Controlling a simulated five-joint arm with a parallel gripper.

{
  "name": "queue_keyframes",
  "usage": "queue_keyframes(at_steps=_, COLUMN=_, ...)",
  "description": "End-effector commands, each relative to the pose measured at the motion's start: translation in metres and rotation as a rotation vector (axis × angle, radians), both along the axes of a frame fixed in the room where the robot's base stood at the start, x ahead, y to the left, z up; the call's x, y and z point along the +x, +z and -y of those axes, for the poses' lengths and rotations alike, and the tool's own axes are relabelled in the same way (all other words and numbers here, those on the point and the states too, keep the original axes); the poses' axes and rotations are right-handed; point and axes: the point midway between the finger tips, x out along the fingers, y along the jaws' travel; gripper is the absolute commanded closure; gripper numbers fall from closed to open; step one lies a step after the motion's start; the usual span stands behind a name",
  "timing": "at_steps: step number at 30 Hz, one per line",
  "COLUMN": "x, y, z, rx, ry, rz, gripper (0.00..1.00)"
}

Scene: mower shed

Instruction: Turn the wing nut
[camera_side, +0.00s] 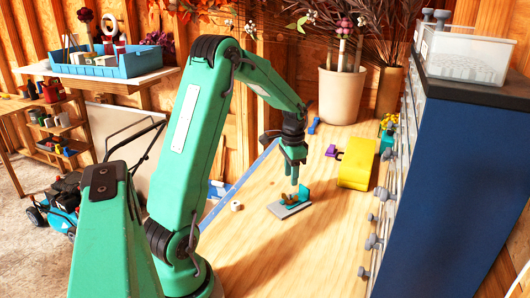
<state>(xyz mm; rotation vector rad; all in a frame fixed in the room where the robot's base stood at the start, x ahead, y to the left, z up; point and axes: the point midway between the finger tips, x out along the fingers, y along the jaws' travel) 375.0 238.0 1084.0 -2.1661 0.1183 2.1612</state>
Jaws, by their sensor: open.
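The wing nut (286,201) appears as a small brown-gold piece on a small fixture with a grey base plate (291,210) and a teal upright block (304,193). The fixture lies on the wooden bench top. My gripper (292,183) points down just above the wing nut, its fingers open and apart. At this size I cannot tell whether the fingertips touch the nut or stand around it. The nut's wings and its angle are too small to make out.
A yellow block (357,163) and a small purple piece (334,153) lie behind and right. A blue cabinet (455,170) with grey knobs borders the right side. Planters (341,95) stand behind. The bench front is clear.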

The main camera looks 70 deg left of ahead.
Motion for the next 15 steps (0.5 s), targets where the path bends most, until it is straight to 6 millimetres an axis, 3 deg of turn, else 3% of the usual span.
queue_keyframes(at_steps=8, x=0.0, y=-0.0004, z=0.0001, rx=0.0, ry=0.03, rz=0.0, gripper=0.59)
queue_keyframes(at_steps=15, x=0.0, y=-0.0007, z=0.0003, rx=0.0, ry=0.213, rz=-0.001, gripper=0.59)
